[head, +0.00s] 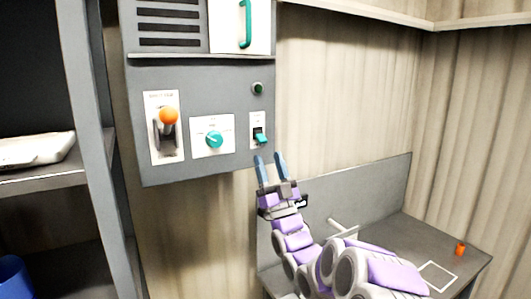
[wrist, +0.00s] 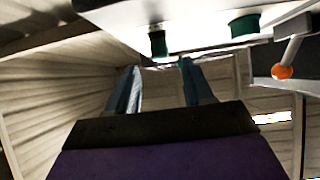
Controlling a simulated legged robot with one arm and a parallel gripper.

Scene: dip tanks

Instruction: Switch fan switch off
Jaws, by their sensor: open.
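A small teal toggle switch (head: 260,138) sits on a white plate at the lower right of the grey control panel (head: 190,76). The labels are too small to read, so I cannot tell for sure which control is the fan switch. My gripper (head: 271,160) is open and empty, with its blue fingers pointing up just below the teal switch. In the wrist view the gripper (wrist: 160,68) has its two fingers apart, and the teal switch (wrist: 158,44) shows just beyond and between the tips. I cannot tell whether they touch.
Left of the switch are a teal dial (head: 214,139) and an orange-knobbed lever (head: 168,116). A dark green button (head: 257,88) is above it. A shelf (head: 40,180) stands at left. A bench (head: 440,235) with a small orange object (head: 460,249) is at lower right.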

